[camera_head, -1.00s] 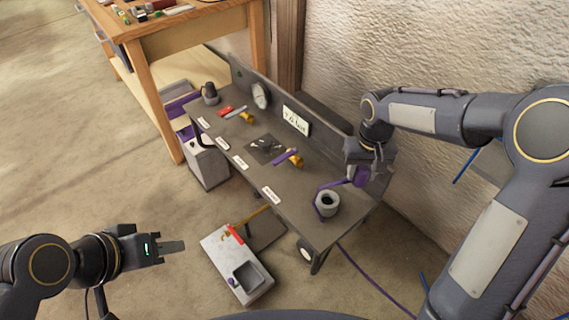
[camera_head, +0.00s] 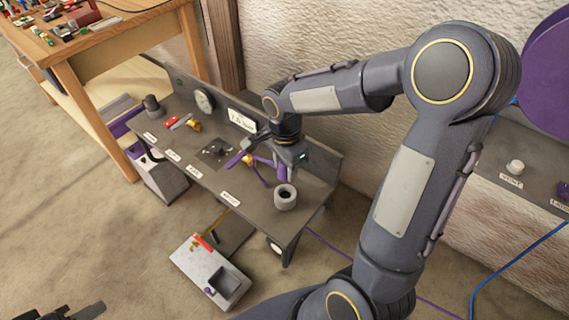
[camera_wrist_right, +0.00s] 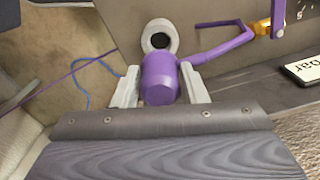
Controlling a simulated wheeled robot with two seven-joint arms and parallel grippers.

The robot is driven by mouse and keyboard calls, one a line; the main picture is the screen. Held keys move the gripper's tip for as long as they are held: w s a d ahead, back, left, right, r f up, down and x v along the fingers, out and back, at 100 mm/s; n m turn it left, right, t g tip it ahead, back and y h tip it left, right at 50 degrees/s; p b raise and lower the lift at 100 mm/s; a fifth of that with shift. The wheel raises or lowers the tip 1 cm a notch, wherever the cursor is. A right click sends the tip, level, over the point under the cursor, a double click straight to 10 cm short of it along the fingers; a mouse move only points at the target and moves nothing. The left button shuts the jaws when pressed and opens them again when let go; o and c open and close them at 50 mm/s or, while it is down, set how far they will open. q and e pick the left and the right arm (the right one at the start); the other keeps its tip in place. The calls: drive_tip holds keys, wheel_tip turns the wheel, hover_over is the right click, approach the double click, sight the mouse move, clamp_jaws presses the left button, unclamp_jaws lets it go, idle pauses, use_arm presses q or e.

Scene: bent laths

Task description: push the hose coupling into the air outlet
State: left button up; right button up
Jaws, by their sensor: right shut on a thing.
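My right gripper (camera_head: 268,160) is over the right part of the grey bench (camera_head: 235,190). In the right wrist view, the fingers of my right gripper (camera_wrist_right: 160,82) are shut on a purple cylinder (camera_wrist_right: 158,80), which I take for the hose coupling. A bent purple piece (camera_wrist_right: 220,48) runs from beside it toward a brass fitting (camera_wrist_right: 262,28); I cannot tell whether they join. The brass fitting, with a purple lever, also shows in the head view (camera_head: 247,160). I cannot tell for sure which part is the outlet. My left gripper (camera_head: 88,311) is mostly cut off at the bottom left.
A grey ring-shaped cup (camera_head: 285,197) stands near the bench's right end. A round gauge (camera_head: 204,100) and a white sign (camera_head: 241,119) are on the back panel. A pale box (camera_head: 208,272) lies on the floor in front. A wooden table (camera_head: 110,40) stands behind left.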

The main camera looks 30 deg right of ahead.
drive_tip(key=shift+f+b, duration=2.3)
drive_tip(key=shift+f, duration=0.85)
drive_tip(key=shift+f+b, duration=0.95)
drive_tip(key=shift+f, duration=0.1)
idle(0.5)
drive_tip(key=o, duration=1)
drive_tip(key=shift+o, duration=0.7)
drive_tip(key=o, duration=0.4)
drive_tip(key=shift+r, duration=0.15)
